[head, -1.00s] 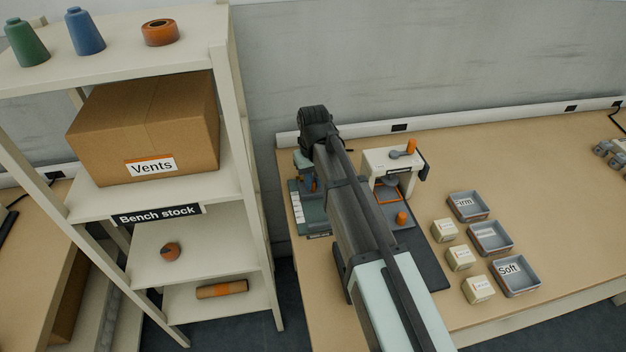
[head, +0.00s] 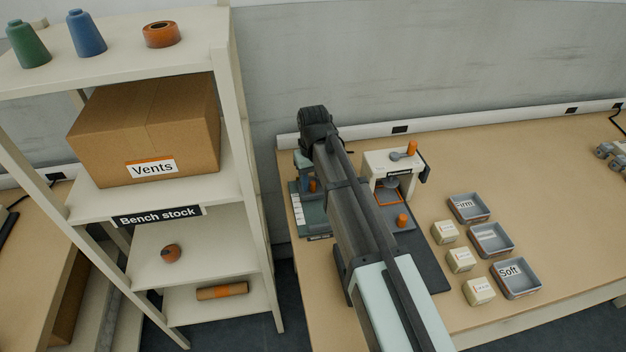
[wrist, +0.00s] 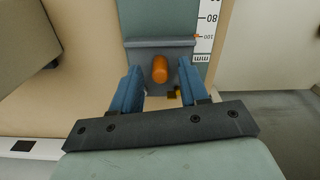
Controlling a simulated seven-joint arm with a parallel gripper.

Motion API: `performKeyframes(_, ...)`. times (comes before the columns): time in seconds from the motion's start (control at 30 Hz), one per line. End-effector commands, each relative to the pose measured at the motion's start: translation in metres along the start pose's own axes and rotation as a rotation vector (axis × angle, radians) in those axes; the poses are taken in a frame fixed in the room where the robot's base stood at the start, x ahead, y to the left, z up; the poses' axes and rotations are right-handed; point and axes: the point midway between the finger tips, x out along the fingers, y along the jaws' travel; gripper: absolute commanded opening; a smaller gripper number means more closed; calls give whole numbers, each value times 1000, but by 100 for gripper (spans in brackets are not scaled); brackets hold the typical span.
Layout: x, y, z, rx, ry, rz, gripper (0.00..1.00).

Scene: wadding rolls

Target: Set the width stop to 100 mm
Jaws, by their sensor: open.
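The width stop is a grey-green slide with a raised crossbar (wrist: 150,42) and an upright orange knob (wrist: 160,70). A white scale (wrist: 207,25) runs along its side, with 80 and 100 readable. A small orange mark at the slide's edge lies about level with the 100. My gripper (wrist: 159,67) is open, its blue fingers on either side of the knob, with gaps visible on both sides. In the head view the scale (head: 297,206) and knob (head: 312,185) show beside my arm, which hides much of the fixture.
A white press-like stand (head: 378,158) with an orange-ended lever stands just right of my arm. Small cream blocks (head: 445,232) and grey labelled trays (head: 468,208) lie further right. The shelf (head: 225,130) stands left of the bench. The bench's far right is mostly clear.

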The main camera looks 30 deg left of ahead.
Motion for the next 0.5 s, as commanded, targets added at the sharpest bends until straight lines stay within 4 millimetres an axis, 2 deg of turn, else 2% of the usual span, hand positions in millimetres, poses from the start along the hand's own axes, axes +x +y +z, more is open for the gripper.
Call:
performKeyframes(0.27,-14,0,0,0,0,0,44)
performKeyframes(0.5,-52,0,-1,0,2,0,44)
